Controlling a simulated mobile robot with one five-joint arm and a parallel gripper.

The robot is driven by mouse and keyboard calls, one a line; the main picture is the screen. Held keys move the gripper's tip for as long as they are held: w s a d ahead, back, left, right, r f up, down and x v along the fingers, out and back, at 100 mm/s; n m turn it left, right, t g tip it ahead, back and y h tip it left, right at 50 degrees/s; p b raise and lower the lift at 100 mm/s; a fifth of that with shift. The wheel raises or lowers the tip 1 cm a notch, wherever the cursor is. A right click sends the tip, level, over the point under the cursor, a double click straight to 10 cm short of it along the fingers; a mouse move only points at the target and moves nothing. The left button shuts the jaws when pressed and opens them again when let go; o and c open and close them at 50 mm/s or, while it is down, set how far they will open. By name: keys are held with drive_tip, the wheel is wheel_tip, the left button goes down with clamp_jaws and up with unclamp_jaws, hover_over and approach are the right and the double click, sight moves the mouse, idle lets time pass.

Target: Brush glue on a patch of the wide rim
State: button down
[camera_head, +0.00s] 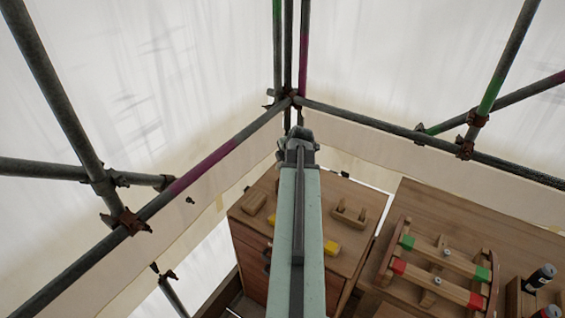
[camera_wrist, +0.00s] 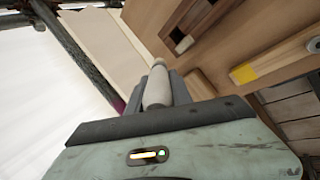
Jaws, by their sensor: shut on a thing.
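My gripper (camera_wrist: 160,92) is shut on a pale, rounded handle-like piece (camera_wrist: 157,84) that stands up between its grey fingers in the wrist view. I cannot tell from this end whether it is the brush, and no bristles or glue show. In the head view my gripper (camera_head: 299,148) is at the far end of my outstretched arm, raised in front of the scaffold corner. What it holds is not clear there. I cannot make out the wide rim in either view.
A wooden cabinet (camera_head: 352,254) below my arm bears wooden pieces and yellow-marked blocks (camera_head: 331,248). To its right, a bench (camera_head: 425,200) holds a wooden rack (camera_head: 387,262) with red and green marks. Dark bottles (camera_head: 541,277) stand at the lower right. Scaffold pipes (camera_head: 225,155) surround my arm.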

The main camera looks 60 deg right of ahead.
drive_tip(key=shift+f, duration=0.1)
wheel_tip(320, 180, up, 3)
drive_tip(key=p, duration=0.3)
drive_tip(key=shift+f, duration=0.1)
